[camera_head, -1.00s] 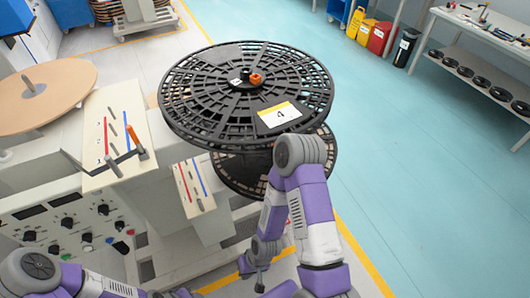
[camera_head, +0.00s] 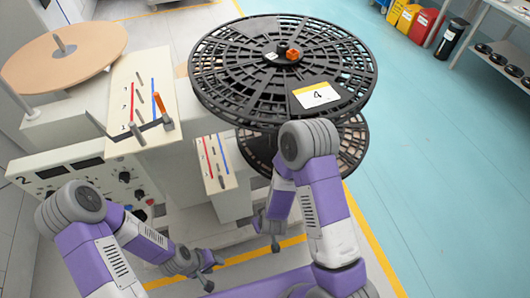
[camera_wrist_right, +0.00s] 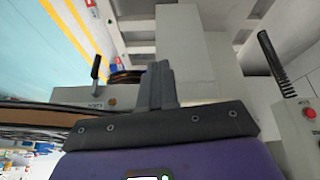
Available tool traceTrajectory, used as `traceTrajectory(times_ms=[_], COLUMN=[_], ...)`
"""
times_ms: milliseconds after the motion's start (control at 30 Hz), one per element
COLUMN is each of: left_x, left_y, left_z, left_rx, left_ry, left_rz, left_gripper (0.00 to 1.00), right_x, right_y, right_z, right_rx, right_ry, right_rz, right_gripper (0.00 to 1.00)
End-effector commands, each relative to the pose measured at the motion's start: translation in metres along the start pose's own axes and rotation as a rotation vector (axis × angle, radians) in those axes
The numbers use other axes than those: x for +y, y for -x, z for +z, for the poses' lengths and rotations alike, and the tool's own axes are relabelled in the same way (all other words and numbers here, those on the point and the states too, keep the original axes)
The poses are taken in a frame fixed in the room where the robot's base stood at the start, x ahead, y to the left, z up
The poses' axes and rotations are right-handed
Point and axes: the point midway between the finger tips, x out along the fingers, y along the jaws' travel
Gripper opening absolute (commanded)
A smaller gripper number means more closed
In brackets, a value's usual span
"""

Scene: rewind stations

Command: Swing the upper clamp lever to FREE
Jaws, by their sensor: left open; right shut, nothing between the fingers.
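The upper cream panel (camera_head: 119,97) carries a red line, a blue line and a dark lever arm with an orange grip (camera_head: 159,104). The orange grip is near the lower end of the blue line; any FREE marking is too small to read. A lower panel (camera_head: 204,167) with red and blue lines has a grey peg (camera_head: 222,182). My left gripper (camera_head: 208,272) is open and empty, low in front of the machine, apart from both panels. My right gripper (camera_head: 268,236) is below the black reel; in the right wrist view its fingers (camera_wrist_right: 155,86) are shut and empty.
A large black reel (camera_head: 230,75) labelled 4 stands right of the panels, beside the right arm. A tan disc (camera_head: 62,60) is at the left. A control box with knobs (camera_head: 93,165) is at the lower left. Open blue floor (camera_head: 440,180) lies to the right.

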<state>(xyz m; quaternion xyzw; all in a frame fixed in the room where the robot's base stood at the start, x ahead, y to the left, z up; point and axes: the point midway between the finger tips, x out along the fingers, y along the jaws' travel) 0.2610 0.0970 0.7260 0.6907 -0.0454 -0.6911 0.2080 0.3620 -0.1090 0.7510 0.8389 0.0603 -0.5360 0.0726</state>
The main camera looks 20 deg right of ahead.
Motion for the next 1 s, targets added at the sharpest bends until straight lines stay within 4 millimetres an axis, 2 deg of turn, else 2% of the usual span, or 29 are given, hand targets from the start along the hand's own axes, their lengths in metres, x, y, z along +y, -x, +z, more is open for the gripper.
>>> traceTrajectory(times_ms=[33, 67, 167, 300, 400, 500, 633, 767, 1000], left_x=[-0.005, -0.007, -0.012, -0.019, -0.022, -0.025, -0.026, -0.026, -0.026], left_y=[-0.014, -0.018, -0.032, -0.05, -0.059, -0.066, -0.07, -0.07, -0.069], left_z=[-0.001, -0.001, -0.001, -0.002, -0.003, -0.003, -0.003, -0.003, -0.003], left_rx=[0.0, 0.0, 0.0, 0.0, 0.0, 0.0, 0.0, 0.0, 0.0], left_ry=[0.0, 0.0, 0.0, 0.0, 0.0, 0.0, 0.0, 0.0, 0.0], left_rz=[0.0, 0.0, 0.0, 0.0, 0.0, 0.0, 0.0, 0.0, 0.0], left_gripper=[0.43, 0.43, 0.43, 0.43, 0.43, 0.43, 0.43, 0.43, 0.43], right_x=[0.0, 0.003, 0.008, 0.006, -0.001, -0.007, -0.012, -0.013, -0.013], right_y=[-0.008, -0.007, 0.004, 0.043, 0.076, 0.104, 0.127, 0.135, 0.135], right_z=[-0.02, -0.033, -0.075, -0.12, -0.139, -0.147, -0.151, -0.151, -0.151], right_rx=[0.081, 0.124, 0.248, 0.351, 0.372, 0.363, 0.339, 0.326, 0.325], right_ry=[0.118, 0.187, 0.405, 0.657, 0.775, 0.846, 0.887, 0.899, 0.899], right_rz=[0.085, 0.145, 0.364, 0.697, 0.91, 1.071, 1.194, 1.232, 1.231], right_gripper=[0.0, 0.0, 0.0, 0.0, 0.0, 0.0, 0.0, 0.0, 0.0])
